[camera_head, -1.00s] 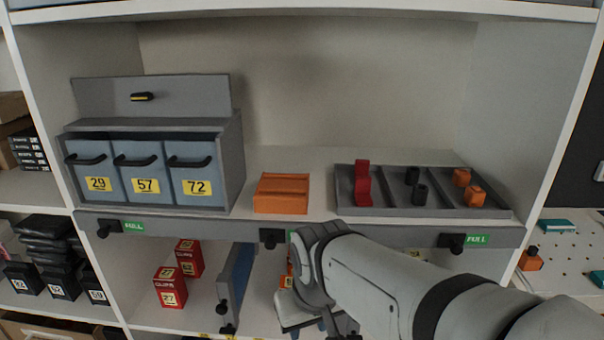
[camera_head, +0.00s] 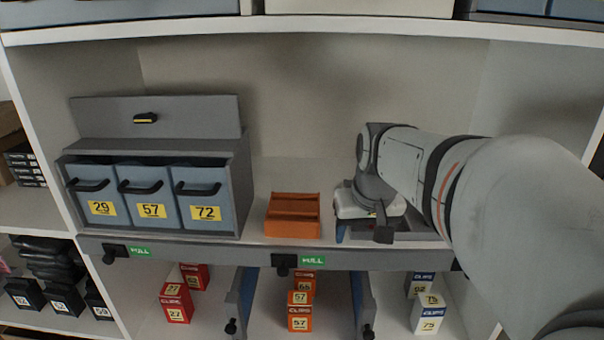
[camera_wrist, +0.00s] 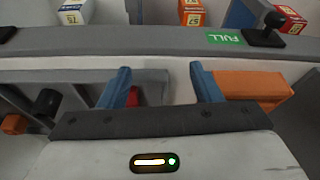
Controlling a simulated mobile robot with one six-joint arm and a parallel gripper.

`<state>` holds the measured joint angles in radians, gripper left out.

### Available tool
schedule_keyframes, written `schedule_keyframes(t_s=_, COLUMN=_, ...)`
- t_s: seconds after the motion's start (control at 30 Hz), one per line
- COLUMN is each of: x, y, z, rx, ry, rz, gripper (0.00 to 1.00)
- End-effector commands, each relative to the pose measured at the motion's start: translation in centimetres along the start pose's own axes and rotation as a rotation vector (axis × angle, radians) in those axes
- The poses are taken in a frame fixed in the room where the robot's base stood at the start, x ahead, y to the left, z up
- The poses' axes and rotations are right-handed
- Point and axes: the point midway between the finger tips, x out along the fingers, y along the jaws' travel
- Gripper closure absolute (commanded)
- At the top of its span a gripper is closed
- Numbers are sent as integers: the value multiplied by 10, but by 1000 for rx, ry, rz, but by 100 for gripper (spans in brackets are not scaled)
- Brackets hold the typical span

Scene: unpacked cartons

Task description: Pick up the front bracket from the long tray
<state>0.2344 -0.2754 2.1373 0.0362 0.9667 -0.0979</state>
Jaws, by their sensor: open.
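The long grey tray (camera_head: 418,236) is mostly hidden behind my arm in the head view; its divided compartments show at the left of the wrist view (camera_wrist: 85,92). A small part of a red bracket (camera_wrist: 133,97) shows between my fingers, just beside the left one; the rest is hidden. A black part (camera_wrist: 47,102) and an orange part (camera_wrist: 14,124) sit in the tray farther left. My gripper (camera_wrist: 160,78) is open over the tray's end near the orange block, its blue fingers apart with nothing held. In the head view (camera_head: 362,232) its fingertips are partly hidden.
An orange block (camera_head: 292,215) lies on the shelf close beside my gripper. A grey unit with several blue drawers (camera_head: 150,195) stands at the left. The shelf's front rail (camera_head: 200,252) carries black knobs. Cartons (camera_head: 300,310) stand on the shelf below.

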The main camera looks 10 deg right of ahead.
Motion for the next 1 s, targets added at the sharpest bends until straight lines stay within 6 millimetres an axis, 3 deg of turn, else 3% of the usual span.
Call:
schedule_keyframes(t_s=0.1, x=-20, y=28, z=-42, rx=49, ry=38, rz=18, gripper=42)
schedule_keyframes(t_s=0.2, x=-33, y=47, z=-66, rx=75, ry=63, rz=30, gripper=42)
schedule_keyframes(t_s=0.3, x=-37, y=57, z=-77, rx=87, ry=74, rz=36, gripper=42)
schedule_keyframes(t_s=0.57, x=-12, y=59, z=-82, rx=88, ry=76, rz=37, gripper=42)
schedule_keyframes(t_s=0.83, x=27, y=57, z=-86, rx=88, ry=74, rz=37, gripper=42)
schedule_keyframes(t_s=1.0, x=38, y=58, z=-86, rx=87, ry=78, rz=37, gripper=42)
